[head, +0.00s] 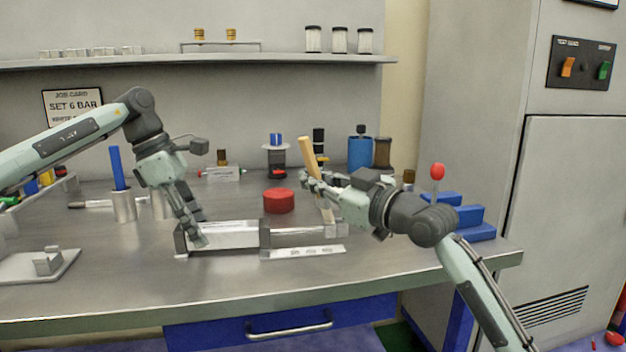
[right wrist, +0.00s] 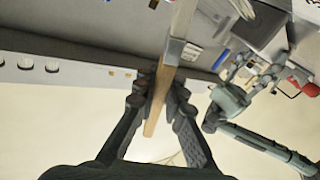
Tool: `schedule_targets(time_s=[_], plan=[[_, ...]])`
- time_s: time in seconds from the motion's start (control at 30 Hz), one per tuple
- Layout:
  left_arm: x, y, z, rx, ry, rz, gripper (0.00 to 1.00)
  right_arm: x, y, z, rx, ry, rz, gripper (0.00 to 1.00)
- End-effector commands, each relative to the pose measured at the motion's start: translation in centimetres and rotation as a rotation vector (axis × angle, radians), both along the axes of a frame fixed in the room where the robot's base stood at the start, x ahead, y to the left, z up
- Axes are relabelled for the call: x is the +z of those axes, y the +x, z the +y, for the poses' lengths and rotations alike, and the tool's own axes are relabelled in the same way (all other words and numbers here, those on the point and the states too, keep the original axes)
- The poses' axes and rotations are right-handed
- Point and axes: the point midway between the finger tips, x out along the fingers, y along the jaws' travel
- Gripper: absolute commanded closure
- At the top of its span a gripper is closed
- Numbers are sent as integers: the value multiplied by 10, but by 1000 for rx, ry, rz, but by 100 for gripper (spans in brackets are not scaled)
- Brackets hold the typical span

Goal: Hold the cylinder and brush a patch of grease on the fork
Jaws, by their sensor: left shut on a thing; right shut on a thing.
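The silver cylinder (head: 235,236) lies on the bench with dark end blocks, and its rod (head: 295,231) points right. A pale metal fork (head: 337,230) sits at the rod's end. My left gripper (head: 197,235) comes down from above and is shut on the cylinder near its left end. My right gripper (head: 318,187) is shut on a brush (head: 308,150) with a wooden handle; its lower end points down at the fork. I cannot tell whether it touches. The brush (right wrist: 158,105) also shows between the fingers in the right wrist view. No grease is clearly visible on the fork.
A red round tin (head: 279,201) stands behind the rod. A pale marked strip (head: 303,252) lies in front of it. Blue stepped blocks (head: 468,222) stand at the right, and a metal cup (head: 124,205) with a blue stick at the left. The front bench edge is clear.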

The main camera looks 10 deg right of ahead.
Motion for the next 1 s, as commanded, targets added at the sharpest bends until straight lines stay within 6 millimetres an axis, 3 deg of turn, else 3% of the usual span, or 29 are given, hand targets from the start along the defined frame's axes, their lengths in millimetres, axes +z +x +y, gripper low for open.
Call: schedule_targets(time_s=[0.53,1.0], plan=[[-4,-1,1,0,6,6,91,1,12,-1,1,1,1,100],[-4,-1,1,0,5,5,91,-1,1,0,0,0,0,100]])
